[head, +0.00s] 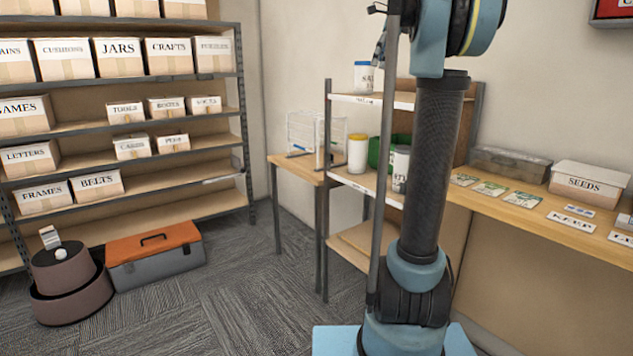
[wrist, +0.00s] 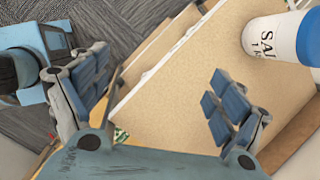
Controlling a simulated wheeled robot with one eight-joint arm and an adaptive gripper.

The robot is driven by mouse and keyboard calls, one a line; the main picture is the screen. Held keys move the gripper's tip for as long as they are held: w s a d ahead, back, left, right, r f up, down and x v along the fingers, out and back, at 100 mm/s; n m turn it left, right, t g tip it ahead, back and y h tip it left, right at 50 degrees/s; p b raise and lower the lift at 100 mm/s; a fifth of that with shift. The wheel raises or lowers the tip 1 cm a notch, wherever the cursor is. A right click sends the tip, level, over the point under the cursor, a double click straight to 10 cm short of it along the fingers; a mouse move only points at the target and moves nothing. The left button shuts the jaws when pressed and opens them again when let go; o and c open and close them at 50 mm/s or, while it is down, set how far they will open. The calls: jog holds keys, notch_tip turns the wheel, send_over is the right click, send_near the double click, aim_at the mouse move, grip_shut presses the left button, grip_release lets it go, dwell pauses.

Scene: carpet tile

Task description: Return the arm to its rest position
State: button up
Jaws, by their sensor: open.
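My gripper (wrist: 160,95) is open in the wrist view, its two padded blue-grey fingers wide apart with nothing between them. Below the fingers is a pale shelf board (wrist: 195,70). A white canister with a blue lid (wrist: 268,38) stands at the upper right of the wrist view, apart from the fingers. In the head view the same kind of canister (head: 363,77) stands on the top board of a small shelf unit (head: 343,98). My arm rises upright through the right half of the head view, and its upper end leaves the frame. The gripper is mostly hidden or out of frame there.
A tall rack (head: 244,125) of labelled boxes stands at left, with an orange-lidded toolbox (head: 155,255) and a round brown stand (head: 62,285) on the carpet. A bench (head: 590,222) at right holds a SEEDS box (head: 588,185), packets and cards. Carpet between is clear.

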jog(key=s+a+f+n+h, duration=0.1)
jog(key=s+a+f+n, duration=0.1)
jog(key=s+f+n, duration=0.8)
jog(key=s+f, duration=0.6)
jog(key=f, duration=0.5)
jog(key=shift+s+a+n, duration=0.2)
jog(key=shift+s+n, duration=0.2)
jog(key=s+f+n, duration=0.3)
jog(key=s+f, duration=0.3)
jog(key=f, duration=0.3)
jog(key=s+f+n+h, duration=0.1)
jog(key=s+f+n, duration=0.3)
jog(key=f, duration=0.6)
jog(key=s+f+n, duration=0.4)
jog(key=s+f, duration=0.4)
jog(key=f, duration=0.2)
jog(key=shift+s+d+f+g+h, duration=0.1)
jog(key=shift+s+d+g+h, duration=0.05)
jog(key=shift+s+g+h, duration=0.2)
jog(key=shift+c, duration=0.3)
